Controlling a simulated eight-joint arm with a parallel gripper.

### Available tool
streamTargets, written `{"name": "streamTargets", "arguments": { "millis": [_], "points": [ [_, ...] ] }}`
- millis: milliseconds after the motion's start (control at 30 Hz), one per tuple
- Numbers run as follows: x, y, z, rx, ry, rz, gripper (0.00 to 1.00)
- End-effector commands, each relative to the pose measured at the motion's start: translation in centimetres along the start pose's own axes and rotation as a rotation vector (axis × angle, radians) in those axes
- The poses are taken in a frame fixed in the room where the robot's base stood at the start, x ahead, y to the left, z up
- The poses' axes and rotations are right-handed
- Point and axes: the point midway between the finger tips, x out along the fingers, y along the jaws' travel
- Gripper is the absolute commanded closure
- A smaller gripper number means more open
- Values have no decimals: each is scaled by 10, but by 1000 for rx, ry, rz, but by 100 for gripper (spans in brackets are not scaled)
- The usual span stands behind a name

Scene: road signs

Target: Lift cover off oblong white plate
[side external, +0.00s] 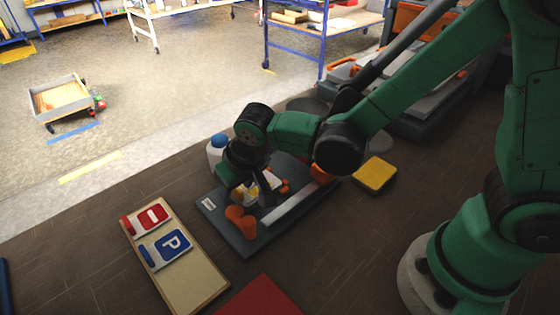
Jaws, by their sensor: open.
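My gripper (238,182) points down over a dark grey board (222,228), at its left part. It is open. Small white and yellow pieces (262,190) lie right beside it, partly hidden by the wrist; I cannot tell whether it touches them. A long white strip (300,203) lies on the board to the right. I cannot tell which of these is the oblong white plate or its cover. On a tan board (185,280) to the left lie a red sign with a white bar (152,217) and a blue sign with a white P (170,248).
Orange cup-like pieces (242,222) stand on the grey board close to my gripper. A white bottle with a blue cap (217,147) is behind it. A yellow block (375,175) and a red sheet (260,298) lie nearby.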

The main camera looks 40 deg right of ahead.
Motion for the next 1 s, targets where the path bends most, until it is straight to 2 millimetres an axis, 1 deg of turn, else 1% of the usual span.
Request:
{"name": "streamTargets", "arguments": {
  "millis": [100, 333, 367, 400, 467, 500, 533, 1000],
  "points": [
    [3, 0, 0, 0, 0, 0, 51],
    [4, 0, 0, 0, 0, 0, 51],
    [4, 0, 0, 0, 0, 0, 57],
    [4, 0, 0, 0, 0, 0, 68],
    [4, 0, 0, -1, 0, 0, 85],
    [3, 0, 0, 0, 0, 0, 97],
    [3, 0, 0, -1, 0, 0, 100],
    [0, 0, -1, -1, 0, 0, 100]
  ]
}}
